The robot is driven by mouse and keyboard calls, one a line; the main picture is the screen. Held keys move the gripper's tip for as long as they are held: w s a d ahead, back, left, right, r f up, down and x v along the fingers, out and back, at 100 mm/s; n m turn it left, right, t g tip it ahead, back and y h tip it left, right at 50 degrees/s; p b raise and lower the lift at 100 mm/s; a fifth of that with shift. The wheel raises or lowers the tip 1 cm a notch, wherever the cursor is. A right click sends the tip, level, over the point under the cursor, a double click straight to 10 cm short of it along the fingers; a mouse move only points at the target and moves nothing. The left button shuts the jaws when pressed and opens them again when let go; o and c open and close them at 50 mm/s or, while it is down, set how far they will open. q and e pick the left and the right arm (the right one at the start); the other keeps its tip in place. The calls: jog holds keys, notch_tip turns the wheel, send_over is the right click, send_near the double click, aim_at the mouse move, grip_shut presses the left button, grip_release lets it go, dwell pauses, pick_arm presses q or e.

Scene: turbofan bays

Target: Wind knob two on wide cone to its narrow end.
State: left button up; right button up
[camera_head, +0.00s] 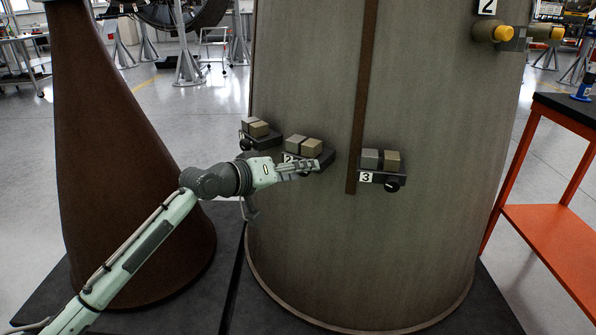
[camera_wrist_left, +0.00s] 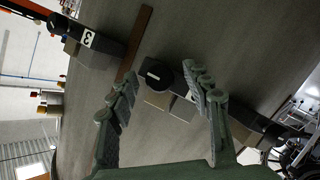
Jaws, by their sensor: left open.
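The wide cone (camera_head: 430,130) is a large grey-green body standing upright in the middle of the head view. Unit two (camera_head: 305,148), a dark base with two boxy blocks, is mounted on its side, its label partly covered by my gripper. My left gripper (camera_head: 308,167) is at this unit in the head view, hiding the knob. In the left wrist view, black knob two (camera_wrist_left: 158,74) carries a short white mark. The open fingers of my left gripper (camera_wrist_left: 163,84) stand either side of it with visible gaps. My right gripper is not in view.
Unit three (camera_head: 380,166) with its own black knob lies right of a brown strip (camera_head: 362,100). Another similar unit (camera_head: 260,134) lies left of unit two. A brown cone (camera_head: 130,170) stands at left, and an orange-framed table (camera_head: 560,240) at right.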

pick_arm(q)
jog(key=shift+s+a, duration=0.1)
jog(key=v, duration=1.1)
jog(key=shift+s+a, duration=0.25)
jog(key=shift+s, duration=0.05)
jog(key=shift+r, duration=0.1)
